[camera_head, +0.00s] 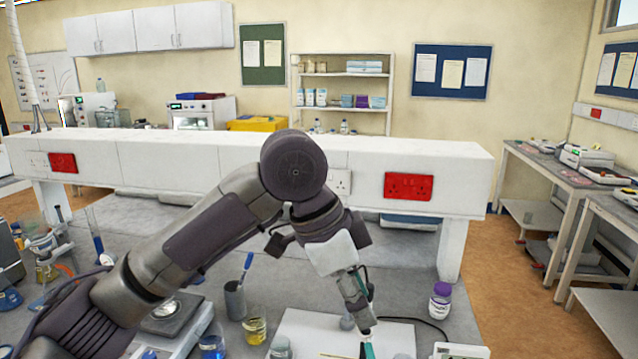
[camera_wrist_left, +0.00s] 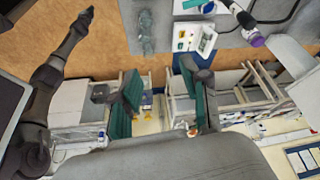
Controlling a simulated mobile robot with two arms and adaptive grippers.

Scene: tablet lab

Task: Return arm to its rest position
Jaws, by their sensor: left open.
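My left arm comes in from the left over the grey bench (camera_head: 405,275), bent at a raised elbow with its forearm pointing down. My left gripper (camera_head: 364,335) hangs low over the front middle of the bench, by a white board (camera_head: 310,330). In the left wrist view its two green finger pads stand apart with an empty gap (camera_wrist_left: 160,105) between them. The gripper is open and holds nothing visible. Its lower end reaches the bottom edge of the head view. My right gripper is not in view.
A blue beaker (camera_head: 212,347), a yellow beaker (camera_head: 255,328) and a grey cup with a blue-handled tool (camera_head: 235,300) stand left of the gripper. A purple-capped bottle (camera_head: 440,300) stands right. A white raised shelf with red sockets (camera_head: 408,186) spans the back. Glassware crowds the left.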

